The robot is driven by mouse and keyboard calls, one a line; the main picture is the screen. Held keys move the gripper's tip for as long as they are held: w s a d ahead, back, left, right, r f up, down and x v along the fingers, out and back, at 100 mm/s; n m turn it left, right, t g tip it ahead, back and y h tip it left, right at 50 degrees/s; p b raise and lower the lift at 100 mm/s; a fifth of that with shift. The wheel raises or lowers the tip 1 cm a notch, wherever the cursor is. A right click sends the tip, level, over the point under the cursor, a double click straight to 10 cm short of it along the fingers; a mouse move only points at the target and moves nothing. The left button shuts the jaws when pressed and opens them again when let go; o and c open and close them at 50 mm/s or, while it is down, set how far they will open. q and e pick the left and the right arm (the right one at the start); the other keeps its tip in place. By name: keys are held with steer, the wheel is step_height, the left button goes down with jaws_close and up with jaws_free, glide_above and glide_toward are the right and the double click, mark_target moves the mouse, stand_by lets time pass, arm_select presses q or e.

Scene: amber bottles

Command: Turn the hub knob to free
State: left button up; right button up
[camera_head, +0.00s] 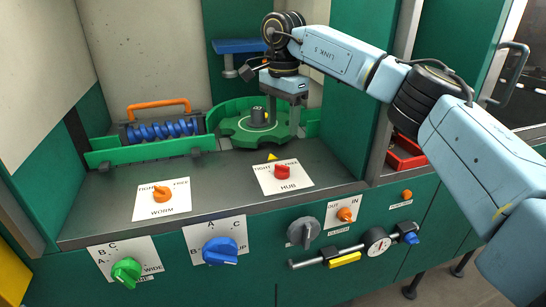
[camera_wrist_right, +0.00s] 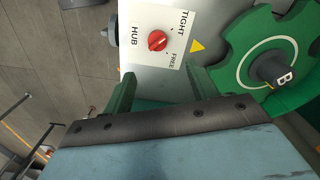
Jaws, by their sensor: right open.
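The red hub knob (camera_head: 283,172) sits on a white plate (camera_head: 292,184) marked TIGHT at left, FREE at right and HUB below. In the right wrist view the knob (camera_wrist_right: 158,40) shows ahead of the fingers, with a pale line across its face; I cannot tell for sure which mark it points to. My right gripper (camera_head: 282,118) is open and empty, pointing down above and behind the knob, near the green star wheel (camera_head: 240,132). In the wrist view its two fingers (camera_wrist_right: 160,78) are spread apart and clear of the knob. My left gripper is not in view.
An orange worm knob (camera_head: 162,194) sits left on the same grey counter (camera_head: 220,180). A blue worm screw (camera_head: 160,131) stands behind it. The wheel's grey hub post (camera_head: 259,118) rises near my gripper. More knobs and a gauge (camera_head: 377,241) line the front panel.

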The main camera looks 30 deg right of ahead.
mark_target(282, 166)
steer(key=f, duration=0.4)
steer(key=s+f, duration=0.1)
steer(key=f, duration=0.1)
steer(key=shift+f, duration=0.25)
step_height(282, 166, down, 5)
steer(key=shift+w+f+b, duration=0.15)
steer(key=shift+f+b, duration=0.05)
steer(key=shift+b, duration=0.1)
steer(key=shift+f, duration=0.45)
steer(key=c, duration=1)
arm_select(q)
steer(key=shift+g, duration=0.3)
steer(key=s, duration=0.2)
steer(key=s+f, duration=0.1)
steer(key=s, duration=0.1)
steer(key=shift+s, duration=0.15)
